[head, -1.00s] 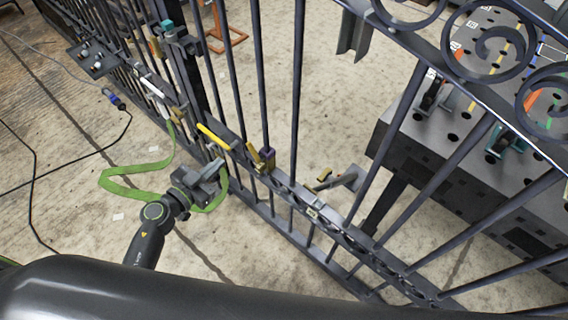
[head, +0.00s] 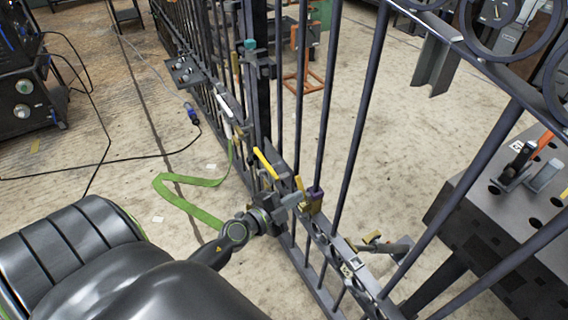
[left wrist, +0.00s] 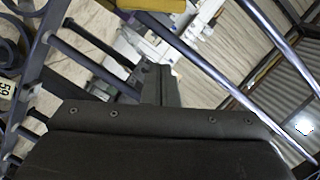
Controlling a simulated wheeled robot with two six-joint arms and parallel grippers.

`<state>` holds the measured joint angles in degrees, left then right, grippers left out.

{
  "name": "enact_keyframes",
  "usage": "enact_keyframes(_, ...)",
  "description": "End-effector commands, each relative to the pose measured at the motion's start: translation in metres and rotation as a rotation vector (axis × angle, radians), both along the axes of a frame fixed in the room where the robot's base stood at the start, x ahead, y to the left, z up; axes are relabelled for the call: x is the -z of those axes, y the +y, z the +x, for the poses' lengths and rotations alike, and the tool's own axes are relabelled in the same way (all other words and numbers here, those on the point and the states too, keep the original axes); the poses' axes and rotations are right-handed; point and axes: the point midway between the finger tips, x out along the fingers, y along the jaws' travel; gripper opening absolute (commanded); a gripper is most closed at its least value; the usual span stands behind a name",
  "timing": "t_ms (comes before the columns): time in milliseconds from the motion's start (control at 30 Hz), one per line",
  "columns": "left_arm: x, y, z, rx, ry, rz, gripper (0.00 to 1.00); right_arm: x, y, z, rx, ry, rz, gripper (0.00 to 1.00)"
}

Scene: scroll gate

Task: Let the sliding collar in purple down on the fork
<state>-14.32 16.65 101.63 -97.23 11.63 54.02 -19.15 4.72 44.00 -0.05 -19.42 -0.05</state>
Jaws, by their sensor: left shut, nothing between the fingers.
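The purple sliding collar (head: 316,196) sits around a bar of the dark gate in the head view, just above the lower rail. A tan-yellow piece (head: 301,186) stands tilted next to it. My left gripper (head: 290,202) is just left of the collar, close to the tan-yellow piece; contact cannot be told. It is shut and empty. In the left wrist view the left gripper (left wrist: 160,84) shows as dark shut fingers, with a yellow piece (left wrist: 150,5) cut off at the top edge. I cannot make out the fork clearly. My right gripper is not in view.
The gate's bars (head: 357,110) stand close on both sides of the gripper. A yellow bar (head: 266,163) and a green strap (head: 190,205) are to the left. A yellow-tipped grey latch (head: 378,242) is to the right. A grey perforated table (head: 500,225) stands beyond the gate.

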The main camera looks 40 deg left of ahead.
Motion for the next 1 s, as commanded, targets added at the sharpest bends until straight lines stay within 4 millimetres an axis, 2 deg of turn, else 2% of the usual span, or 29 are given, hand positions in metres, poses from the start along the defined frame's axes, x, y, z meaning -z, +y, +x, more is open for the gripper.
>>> enact_keyframes(100, 0.004, -0.005, 0.025, 0.0, -0.002, -0.002, 0.0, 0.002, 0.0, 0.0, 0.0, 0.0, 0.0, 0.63)
enact_keyframes(167, 0.005, -0.007, 0.037, 0.0, -0.001, -0.002, 0.0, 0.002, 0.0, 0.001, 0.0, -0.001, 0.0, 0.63)
enact_keyframes(200, 0.012, -0.003, 0.039, 0.0, 0.001, 0.001, 0.0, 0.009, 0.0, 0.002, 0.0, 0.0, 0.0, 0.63)
enact_keyframes(500, 0.026, 0.02, 0.047, 0.001, 0.001, 0.001, 0.0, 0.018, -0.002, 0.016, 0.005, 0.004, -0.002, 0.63)
enact_keyframes(1000, 0.026, 0.025, 0.049, 0.0, 0.001, -0.003, 0.0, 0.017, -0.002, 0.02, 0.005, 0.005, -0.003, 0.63)
